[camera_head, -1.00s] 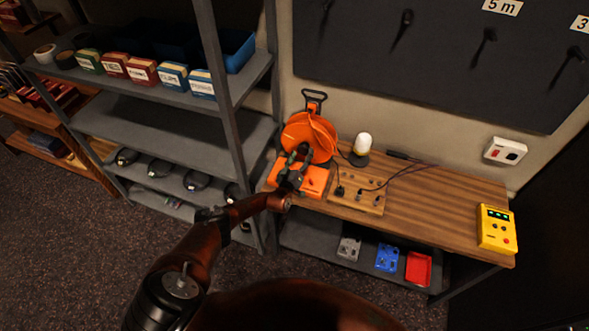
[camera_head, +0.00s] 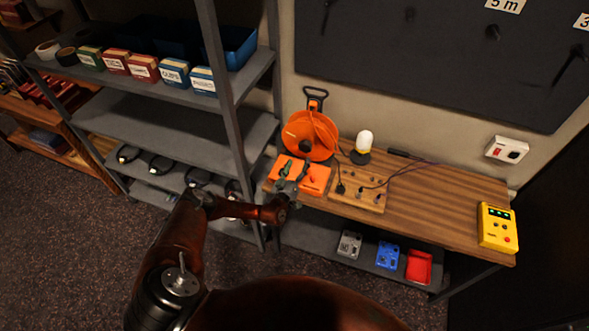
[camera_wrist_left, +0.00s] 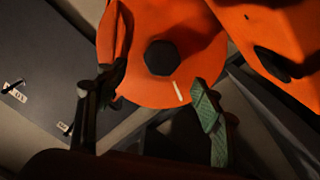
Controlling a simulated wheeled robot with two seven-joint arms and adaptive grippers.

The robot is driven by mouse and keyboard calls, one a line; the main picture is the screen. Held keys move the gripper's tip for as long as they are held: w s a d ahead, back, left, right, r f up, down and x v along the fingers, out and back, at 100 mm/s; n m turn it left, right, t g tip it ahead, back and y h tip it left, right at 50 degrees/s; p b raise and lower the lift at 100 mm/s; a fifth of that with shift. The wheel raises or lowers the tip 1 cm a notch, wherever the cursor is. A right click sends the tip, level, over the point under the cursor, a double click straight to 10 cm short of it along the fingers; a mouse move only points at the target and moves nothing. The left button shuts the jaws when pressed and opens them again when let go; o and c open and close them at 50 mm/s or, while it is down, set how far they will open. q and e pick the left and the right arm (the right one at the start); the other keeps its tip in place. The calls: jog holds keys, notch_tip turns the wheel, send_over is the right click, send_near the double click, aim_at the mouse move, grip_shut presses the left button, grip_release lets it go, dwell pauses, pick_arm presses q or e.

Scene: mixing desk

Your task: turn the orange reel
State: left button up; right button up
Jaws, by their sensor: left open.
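The orange reel (camera_head: 308,136) stands at the left end of the wooden bench, on an orange base (camera_head: 312,177), with a black handle (camera_head: 316,97) above it. In the left wrist view the reel's face (camera_wrist_left: 190,62) fills the upper middle, with a dark hub (camera_wrist_left: 160,57) and a short white mark near its lower rim. My left gripper (camera_head: 292,172) is open over the base, in front of the reel. In the left wrist view its two fingers (camera_wrist_left: 150,105) are apart with nothing between them; whether they touch the reel cannot be told. My right gripper is not in view.
A wooden board with knobs and cables (camera_head: 358,189) and a white lamp (camera_head: 363,143) stand right of the reel. A yellow meter (camera_head: 497,228) sits at the bench's right end. A grey shelf (camera_head: 170,125) stands close on the left. The bench's right middle is clear.

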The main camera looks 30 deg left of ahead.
pick_arm(q)
jog(key=shift+s, duration=1.35)
jog(key=shift+f, duration=0.1)
